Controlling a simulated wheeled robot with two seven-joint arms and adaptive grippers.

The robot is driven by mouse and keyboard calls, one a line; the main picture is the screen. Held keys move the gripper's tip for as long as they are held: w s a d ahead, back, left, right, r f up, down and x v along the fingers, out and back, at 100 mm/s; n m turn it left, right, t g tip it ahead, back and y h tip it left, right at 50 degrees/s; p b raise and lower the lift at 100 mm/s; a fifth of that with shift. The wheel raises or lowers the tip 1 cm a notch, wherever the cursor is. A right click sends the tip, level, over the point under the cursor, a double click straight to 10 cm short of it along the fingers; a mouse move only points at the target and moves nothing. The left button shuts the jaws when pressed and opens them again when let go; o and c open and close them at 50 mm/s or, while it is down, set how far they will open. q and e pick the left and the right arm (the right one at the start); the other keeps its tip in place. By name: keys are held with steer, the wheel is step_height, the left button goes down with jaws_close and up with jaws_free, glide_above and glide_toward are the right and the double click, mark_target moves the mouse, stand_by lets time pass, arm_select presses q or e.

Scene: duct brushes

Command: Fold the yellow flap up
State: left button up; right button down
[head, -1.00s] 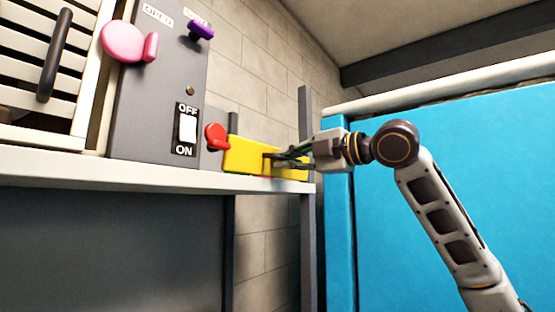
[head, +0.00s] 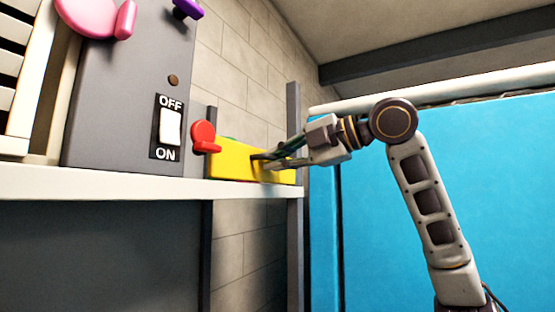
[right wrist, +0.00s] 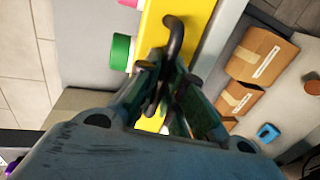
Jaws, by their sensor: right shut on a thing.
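The yellow flap (head: 232,159) is a bright yellow panel beside the grey switch box in the head view. It also shows in the right wrist view (right wrist: 185,14), with a dark hooked handle (right wrist: 174,32) in front of it. My right gripper (head: 264,161) reaches the flap from the right, its fingers tilted down to the left. In the right wrist view its fingers (right wrist: 162,108) are shut around the dark handle and hide part of it. My left gripper is not in view.
A red knob (head: 203,137) sits just left of the flap. The grey box carries an OFF/ON switch (head: 170,127). A pale ledge (head: 120,183) runs below. A blue panel (head: 370,215) stands on the right. Cardboard boxes (right wrist: 262,52) show in the right wrist view.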

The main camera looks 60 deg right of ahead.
steer(key=shift+r, duration=0.1)
steer(key=c, duration=1.5)
jaws_free()
steer(key=shift+v, duration=5.95)
steer(key=shift+d, duration=0.1)
